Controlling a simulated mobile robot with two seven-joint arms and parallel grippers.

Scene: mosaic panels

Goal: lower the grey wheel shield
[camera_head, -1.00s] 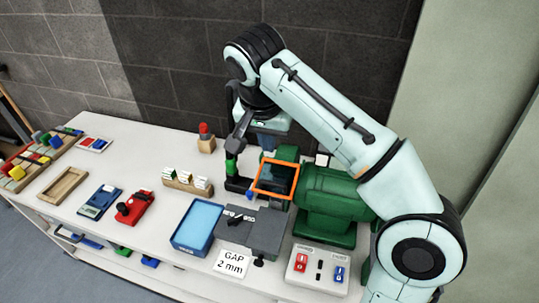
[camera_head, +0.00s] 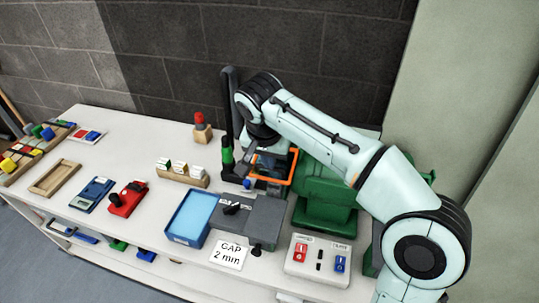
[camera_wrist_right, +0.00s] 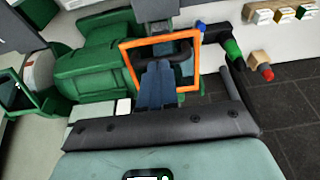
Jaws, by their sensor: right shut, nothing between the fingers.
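An orange-framed shield (camera_head: 293,166) stands at the left end of the green bench grinder (camera_head: 323,186); it also shows in the wrist view (camera_wrist_right: 129,66). My right gripper (camera_head: 263,166) is at this frame, its fingers (camera_wrist_right: 158,75) overlapping the opening in the wrist view. They are shut with nothing between them. A dark curved bar (camera_wrist_right: 184,50) shows just beyond the fingertips; I cannot tell whether they touch it. A second, green-framed shield (camera_wrist_right: 18,95) shows at the grinder's other end. The wheel behind the orange frame is mostly hidden. My left gripper is out of view.
A black post with a green band (camera_head: 227,150) stands close left of the gripper. In front are a grey plate (camera_head: 255,222), a blue tray (camera_head: 190,218) and a switch box (camera_head: 320,262). A wooden block with a red knob (camera_head: 202,130) stands behind.

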